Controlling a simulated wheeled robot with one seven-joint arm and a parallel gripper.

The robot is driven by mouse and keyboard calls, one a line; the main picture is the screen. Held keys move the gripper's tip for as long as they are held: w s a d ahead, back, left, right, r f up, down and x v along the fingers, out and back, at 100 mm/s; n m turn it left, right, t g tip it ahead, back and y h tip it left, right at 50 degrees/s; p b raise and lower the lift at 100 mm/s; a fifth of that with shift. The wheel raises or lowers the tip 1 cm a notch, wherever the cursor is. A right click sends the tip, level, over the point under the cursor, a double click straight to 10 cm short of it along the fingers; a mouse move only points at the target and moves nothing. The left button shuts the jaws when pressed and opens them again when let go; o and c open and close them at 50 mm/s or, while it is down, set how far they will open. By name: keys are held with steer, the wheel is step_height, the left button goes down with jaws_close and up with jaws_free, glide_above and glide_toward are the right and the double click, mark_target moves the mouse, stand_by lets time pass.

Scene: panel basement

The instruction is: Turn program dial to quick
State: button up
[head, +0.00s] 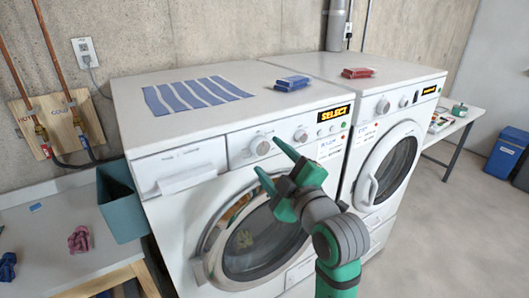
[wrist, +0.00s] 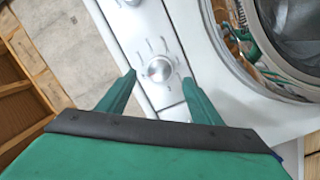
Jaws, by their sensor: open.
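The left washer (head: 170,130) has a front panel with a large round white dial (head: 260,146) and a smaller knob (head: 300,136) to its right. An orange display on it reads SELECT (head: 335,112). My gripper (head: 265,157) is open in front of the panel, its fingers pointing toward the large dial. In the wrist view the large dial (wrist: 158,69) lies between and just beyond the two open fingertips (wrist: 157,80), with small marks around it. I cannot read the marks or tell whether the fingers touch the dial.
A second washer (head: 385,100) stands to the right. A striped cloth (head: 195,94) and a blue pack (head: 292,83) lie on the left washer, a red pack (head: 358,73) on the right one. A teal bin (head: 120,202) and a side table (head: 50,235) are at the left.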

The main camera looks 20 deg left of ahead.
mark_target(262, 149)
steer(key=shift+x, duration=2)
steer(key=c, duration=1.1)
steer(key=shift+o, duration=0.2)
